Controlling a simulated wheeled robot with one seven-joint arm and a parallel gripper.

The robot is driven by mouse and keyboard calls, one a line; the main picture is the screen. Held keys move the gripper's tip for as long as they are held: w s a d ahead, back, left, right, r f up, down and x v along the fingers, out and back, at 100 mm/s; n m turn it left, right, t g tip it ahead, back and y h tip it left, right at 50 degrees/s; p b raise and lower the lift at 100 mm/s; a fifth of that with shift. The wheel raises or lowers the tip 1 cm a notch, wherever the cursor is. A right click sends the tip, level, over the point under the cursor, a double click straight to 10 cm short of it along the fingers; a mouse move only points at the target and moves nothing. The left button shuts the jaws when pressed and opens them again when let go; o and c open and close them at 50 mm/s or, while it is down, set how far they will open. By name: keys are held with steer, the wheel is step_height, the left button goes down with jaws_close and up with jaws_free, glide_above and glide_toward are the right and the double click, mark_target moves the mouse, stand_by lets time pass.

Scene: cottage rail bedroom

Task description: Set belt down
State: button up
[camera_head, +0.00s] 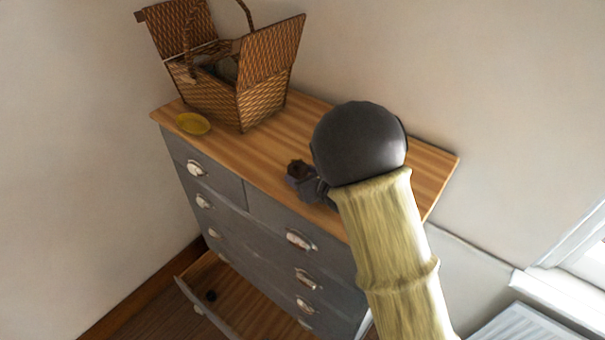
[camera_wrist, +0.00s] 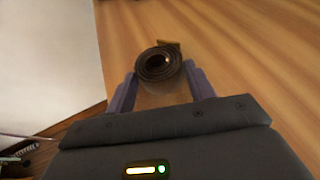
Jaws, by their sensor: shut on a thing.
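The belt (camera_wrist: 155,66) is a dark brown rolled coil with a small brass-coloured piece at its upper right. In the wrist view it sits between the two fingers of my gripper (camera_wrist: 161,84), which is shut on it. In the head view the belt (camera_head: 297,168) is a small dark shape at my gripper (camera_head: 303,180), over the front edge of the wooden dresser top (camera_head: 268,150). I cannot tell whether the belt touches the wood. My arm hides part of the dresser's right side.
An open wicker picnic basket (camera_head: 240,95) stands at the back left of the dresser top. A yellow dish (camera_head: 193,124) lies beside it. A bottom drawer (camera_head: 215,290) is pulled open with a small dark item inside. Bare wood lies between basket and gripper.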

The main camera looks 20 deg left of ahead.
steer(key=shift+f, duration=0.15)
steer(key=o, duration=1.1)
steer(key=shift+c, duration=0.2)
steer(key=shift+r, duration=0.25)
steer(key=shift+s+d+b, duration=0.2)
steer(key=shift+d+b, duration=0.05)
steer(key=shift+b, duration=0.05)
steer(key=b+v, duration=0.4)
steer(key=v, duration=0.7)
steer(key=shift+s+d, duration=0.1)
steer(key=shift+d, duration=0.1)
